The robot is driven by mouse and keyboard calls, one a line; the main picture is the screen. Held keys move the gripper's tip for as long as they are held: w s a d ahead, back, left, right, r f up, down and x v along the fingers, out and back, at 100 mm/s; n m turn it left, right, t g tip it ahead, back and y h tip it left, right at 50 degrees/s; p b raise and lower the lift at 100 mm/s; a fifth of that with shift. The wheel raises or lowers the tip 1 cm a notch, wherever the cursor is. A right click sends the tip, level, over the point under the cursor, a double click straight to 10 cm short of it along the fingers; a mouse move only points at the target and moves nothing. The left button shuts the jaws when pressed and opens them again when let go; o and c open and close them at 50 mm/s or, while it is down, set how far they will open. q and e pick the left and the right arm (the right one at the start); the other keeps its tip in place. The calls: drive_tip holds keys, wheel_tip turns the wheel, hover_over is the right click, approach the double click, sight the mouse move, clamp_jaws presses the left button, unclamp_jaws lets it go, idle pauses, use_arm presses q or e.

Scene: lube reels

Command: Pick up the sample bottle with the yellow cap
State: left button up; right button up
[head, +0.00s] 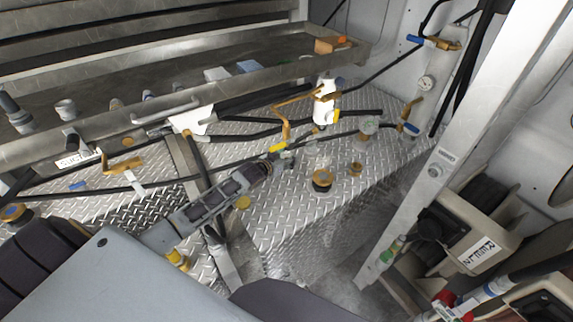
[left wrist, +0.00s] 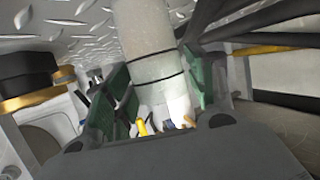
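My left gripper (head: 287,157) reaches in from the left over the metal plate, and its fingers look apart. In the left wrist view its green-padded fingers (left wrist: 158,98) stand either side of a pale cylinder (left wrist: 150,45) with two dark bands. I cannot tell whether the pads touch it or whether it is the sample bottle. Small yellow bits (left wrist: 143,127) show beyond the fingers, but no clear yellow cap. In the head view a white upright object (head: 324,102) stands beyond the gripper, with a little yellow at its lower right. My right gripper is not in view.
Black hoses and brass pipes (head: 285,125) cross close around the gripper. A black-and-brass fitting (head: 322,180) stands on the plate to its right. A steel tray (head: 230,78) lies behind. A slanted post (head: 450,150) and reels stand at right. The plate's front right is fairly clear.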

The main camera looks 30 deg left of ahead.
use_arm(q)
drive_tip(key=c, duration=0.7)
drive_tip(key=shift+r+p, duration=0.4)
drive_tip(key=shift+p, duration=0.05)
drive_tip(key=shift+c, duration=0.2)
drive_tip(key=shift+f, duration=0.1)
